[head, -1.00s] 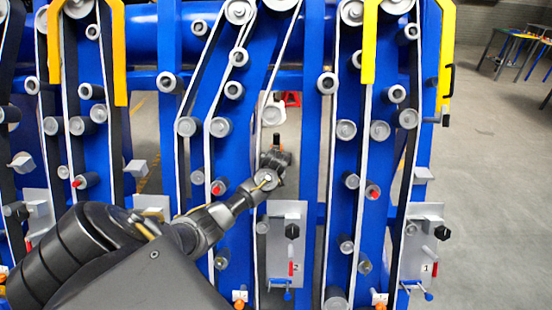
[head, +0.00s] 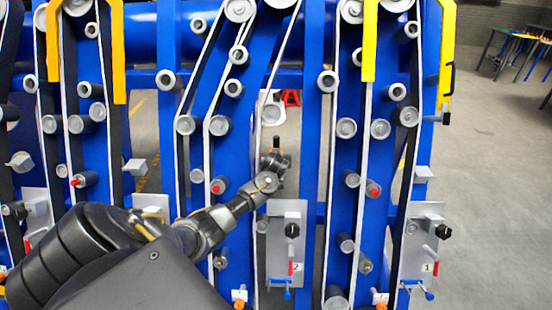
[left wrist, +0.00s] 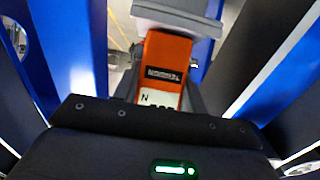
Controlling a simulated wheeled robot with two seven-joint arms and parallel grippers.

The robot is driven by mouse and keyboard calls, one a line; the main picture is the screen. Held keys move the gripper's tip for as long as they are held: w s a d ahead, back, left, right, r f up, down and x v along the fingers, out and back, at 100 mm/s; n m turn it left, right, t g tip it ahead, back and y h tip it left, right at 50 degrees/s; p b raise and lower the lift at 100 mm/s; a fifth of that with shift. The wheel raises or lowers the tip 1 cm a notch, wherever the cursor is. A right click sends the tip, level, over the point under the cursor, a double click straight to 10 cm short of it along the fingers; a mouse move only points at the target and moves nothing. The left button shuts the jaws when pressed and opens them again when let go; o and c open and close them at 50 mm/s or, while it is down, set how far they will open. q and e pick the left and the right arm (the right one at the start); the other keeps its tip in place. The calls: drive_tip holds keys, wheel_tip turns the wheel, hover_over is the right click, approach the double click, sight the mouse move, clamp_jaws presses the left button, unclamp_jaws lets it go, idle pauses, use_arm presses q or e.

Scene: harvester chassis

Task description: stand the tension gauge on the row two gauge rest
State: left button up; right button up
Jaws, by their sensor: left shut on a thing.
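My left gripper (head: 275,160) reaches in from the left, in front of the blue frame and just above the grey plate marked 2 (head: 274,240). In the left wrist view it is shut on the tension gauge (left wrist: 165,65), an orange device with a dark label and the letter N. In the head view only a small orange bit of the gauge shows above the gripper. A grey block (left wrist: 178,16), which looks like the gauge rest, is right at the gauge's far end; I cannot tell whether they touch. In the head view the row two rest is hidden behind my gripper. My right gripper is out of view.
Rollers with white belts flank the gripper on both sides. Yellow guards (head: 370,45) hang at the top. Open floor (head: 490,200) lies to the right.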

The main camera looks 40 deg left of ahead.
use_arm(q)
drive_tip(key=shift+f, duration=0.15)
drive_tip(key=o, duration=1.2)
drive_tip(key=shift+v, duration=5.5)
drive_tip(key=shift+a, duration=0.1)
